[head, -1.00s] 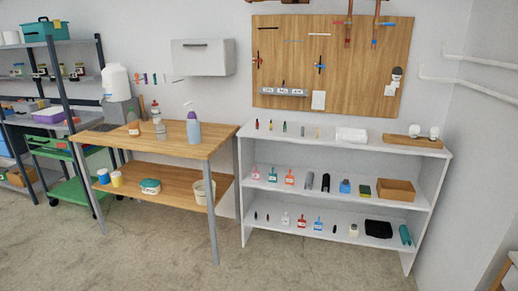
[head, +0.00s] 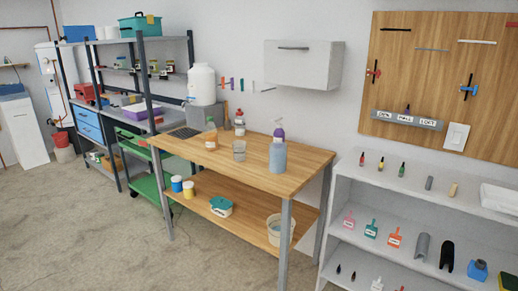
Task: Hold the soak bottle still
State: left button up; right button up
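I cannot tell which bottle is the soak bottle. On the wooden workbench (head: 300,170) stand a grey-blue bottle with a purple spray top (head: 277,152), an orange bottle (head: 211,135), a white bottle with a dark reddish top (head: 240,122) and a grey cup-like container (head: 239,150). All stand upright. A large white jug (head: 202,85) is behind the bench's left end. Neither of my grippers is in view, and nothing touches the bottles.
The bench's lower shelf (head: 245,222) holds blue and yellow tubs, a teal-lidded tub and a bucket (head: 279,228). A white shelf unit (head: 345,200) stands close on the right. A green cart (head: 145,190) is on the left. The concrete floor (head: 100,245) in front is clear.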

aim_at(210, 128)
jog(key=i+j+u, duration=0.2)
jog(key=i, duration=0.15)
jog(key=i+j+u, duration=0.2)
jog(key=i+j+z, duration=0.15)
jog(key=i, duration=0.25)
jog(key=i+j+z, duration=0.15)
jog(key=i, duration=0.25)
jog(key=j, duration=0.1)
